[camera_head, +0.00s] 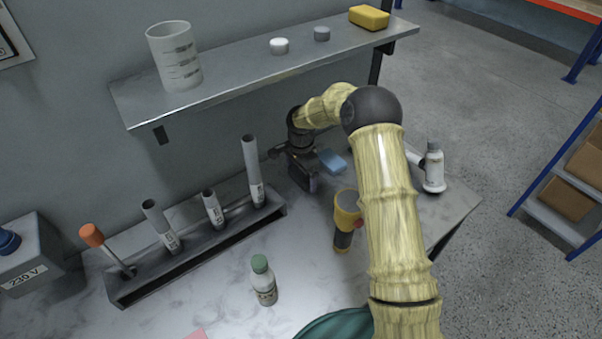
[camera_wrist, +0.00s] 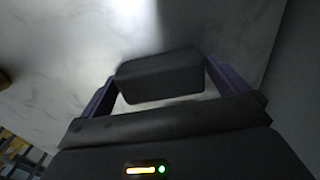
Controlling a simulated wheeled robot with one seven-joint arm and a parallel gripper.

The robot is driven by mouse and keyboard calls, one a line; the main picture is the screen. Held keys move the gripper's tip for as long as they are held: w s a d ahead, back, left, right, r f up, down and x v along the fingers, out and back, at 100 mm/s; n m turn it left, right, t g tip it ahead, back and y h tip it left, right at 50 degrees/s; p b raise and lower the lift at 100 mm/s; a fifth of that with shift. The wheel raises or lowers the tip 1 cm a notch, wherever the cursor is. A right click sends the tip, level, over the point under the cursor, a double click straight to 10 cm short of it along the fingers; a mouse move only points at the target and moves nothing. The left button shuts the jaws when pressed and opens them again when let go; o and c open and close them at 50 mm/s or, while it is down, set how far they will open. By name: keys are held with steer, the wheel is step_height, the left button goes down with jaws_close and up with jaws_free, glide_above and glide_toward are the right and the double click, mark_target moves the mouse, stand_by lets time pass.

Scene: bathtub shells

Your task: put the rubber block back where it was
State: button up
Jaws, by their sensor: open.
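A dark block, which looks like the rubber block (camera_wrist: 160,78), lies between the two finger tips of my gripper (camera_wrist: 160,70) in the wrist view. The fingers stand apart at its two ends, and I cannot tell whether either touches it. The block seems to be on or just over the pale marbled worktop. In the head view my gripper (camera_head: 304,176) is low over the back of the worktop, close to the wall, right of the tube rack. The block is hard to make out there, mostly hidden by the gripper.
A light blue block (camera_head: 331,160) lies right beside my gripper. A yellow-and-black tool (camera_head: 345,220) stands in front. The tube rack (camera_head: 200,247) is left, a green-capped bottle (camera_head: 263,281) front left. A white bottle (camera_head: 433,166) is right. A shelf (camera_head: 255,65) overhangs behind.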

mark_target(301, 172)
steer(key=shift+r, duration=0.15)
step_height(301, 172, up, 8)
steer(key=shift+d+f+b, duration=0.1)
steer(key=shift+f+b, duration=0.1)
steer(key=shift+b, duration=0.6)
steer(key=shift+f, duration=0.1)
